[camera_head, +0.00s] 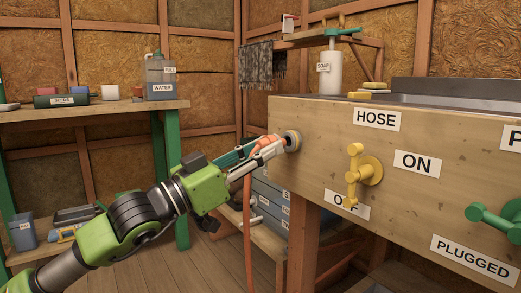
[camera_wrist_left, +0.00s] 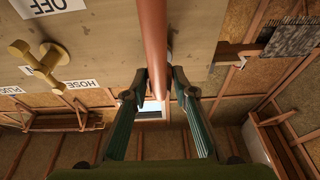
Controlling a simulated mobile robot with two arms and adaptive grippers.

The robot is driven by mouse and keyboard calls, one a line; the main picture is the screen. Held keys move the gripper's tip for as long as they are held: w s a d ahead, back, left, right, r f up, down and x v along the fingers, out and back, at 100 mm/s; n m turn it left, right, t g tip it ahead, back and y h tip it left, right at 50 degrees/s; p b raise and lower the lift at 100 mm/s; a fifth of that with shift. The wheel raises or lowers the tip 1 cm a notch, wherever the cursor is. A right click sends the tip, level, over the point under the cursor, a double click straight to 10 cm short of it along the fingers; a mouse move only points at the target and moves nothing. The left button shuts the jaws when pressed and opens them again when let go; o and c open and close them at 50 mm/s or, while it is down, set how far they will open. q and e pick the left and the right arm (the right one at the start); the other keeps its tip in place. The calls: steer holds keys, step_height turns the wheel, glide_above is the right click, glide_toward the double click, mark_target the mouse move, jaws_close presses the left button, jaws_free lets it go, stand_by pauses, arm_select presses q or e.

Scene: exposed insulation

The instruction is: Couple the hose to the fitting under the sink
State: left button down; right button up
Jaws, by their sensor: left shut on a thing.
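The orange hose (camera_head: 248,235) hangs down from my left gripper (camera_head: 272,147) toward the floor. My left gripper is shut on the hose close to its upper end. In the left wrist view the hose (camera_wrist_left: 152,35) passes between the fingers (camera_wrist_left: 159,82) and hides most of the fitting. My right gripper is out of view.
The sink front (camera_head: 320,170) bears a yellow valve handle (camera_head: 363,172) between ON and OFF labels, and a green handle (camera_head: 496,217) at right. Blue boxes (camera_head: 270,200) stand on a low shelf below the fitting. A workbench (camera_head: 95,108) stands at left. Floor between is clear.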

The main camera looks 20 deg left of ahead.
arm_select(q)
steer(key=shift+w+d, duration=0.55)
steer(key=shift+w, duration=0.1)
steer(key=shift+w+d, duration=0.25)
steer(key=shift+w, duration=0.1)
steer(key=c, duration=1.6)
jaws_free()
steer(key=shift+s+a+f, duration=0.1)
steer(key=shift+s+a, duration=0.1)
steer(key=shift+v, duration=5.7)
